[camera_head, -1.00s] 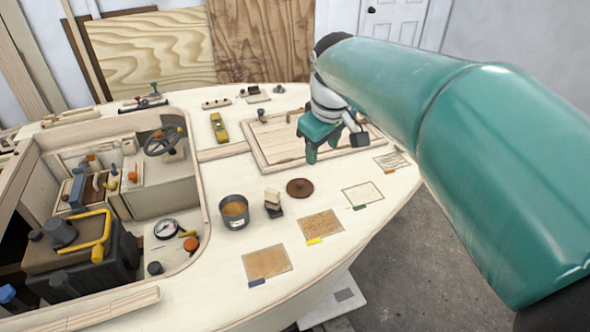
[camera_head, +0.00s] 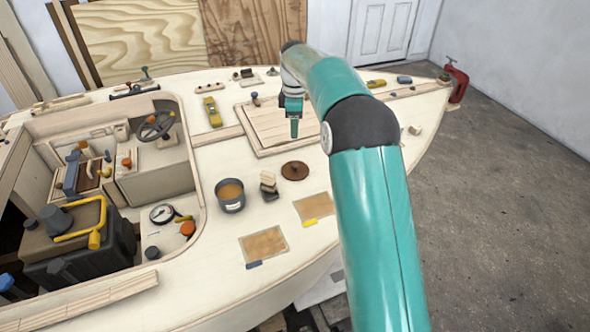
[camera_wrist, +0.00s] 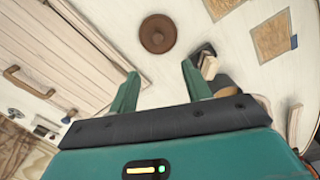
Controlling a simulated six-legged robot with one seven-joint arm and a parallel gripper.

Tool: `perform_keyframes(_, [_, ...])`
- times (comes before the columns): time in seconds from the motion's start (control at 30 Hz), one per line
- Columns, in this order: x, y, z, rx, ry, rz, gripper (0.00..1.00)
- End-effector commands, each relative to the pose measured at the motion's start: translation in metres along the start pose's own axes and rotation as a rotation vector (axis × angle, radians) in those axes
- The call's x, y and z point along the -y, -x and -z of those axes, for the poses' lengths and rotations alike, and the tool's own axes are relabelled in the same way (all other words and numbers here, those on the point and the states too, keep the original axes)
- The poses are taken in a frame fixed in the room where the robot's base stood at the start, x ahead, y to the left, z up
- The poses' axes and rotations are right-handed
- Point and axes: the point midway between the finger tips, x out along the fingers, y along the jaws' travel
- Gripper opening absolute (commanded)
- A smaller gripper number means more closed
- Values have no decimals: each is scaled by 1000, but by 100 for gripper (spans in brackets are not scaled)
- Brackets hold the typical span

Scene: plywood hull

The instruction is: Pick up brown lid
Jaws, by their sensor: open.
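The brown lid (camera_head: 295,171) is a round, flat disc with a small knob, lying on the pale deck beside the sanding block and the metal pot. It also shows in the wrist view (camera_wrist: 157,34), beyond the fingertips and near the top of the picture. My gripper (camera_head: 294,128) is above the framed wooden hatch, farther back than the lid and apart from it. In the wrist view the two green fingers of my gripper (camera_wrist: 158,82) are spread, with nothing between them.
A metal pot with tan contents (camera_head: 230,196) and a block on a dark base (camera_head: 269,186) stand left of the lid. Sandpaper sheets (camera_head: 263,245) lie nearer. The hatch (camera_head: 262,140) has a raised rim. The open cockpit (camera_head: 110,190) is at left.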

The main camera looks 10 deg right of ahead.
Motion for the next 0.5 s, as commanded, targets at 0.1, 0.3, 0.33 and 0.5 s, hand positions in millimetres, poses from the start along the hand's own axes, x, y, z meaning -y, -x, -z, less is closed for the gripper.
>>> perform_keyframes(0.1, [-9, -18, 2, 2, 44, 18, 49])
perform_keyframes(0.3, [-12, -35, 2, 3, 62, 25, 49])
perform_keyframes(0.33, [-11, -40, 2, 3, 62, 25, 49])
perform_keyframes(0.5, [-10, -72, 2, 2, 62, 26, 49])
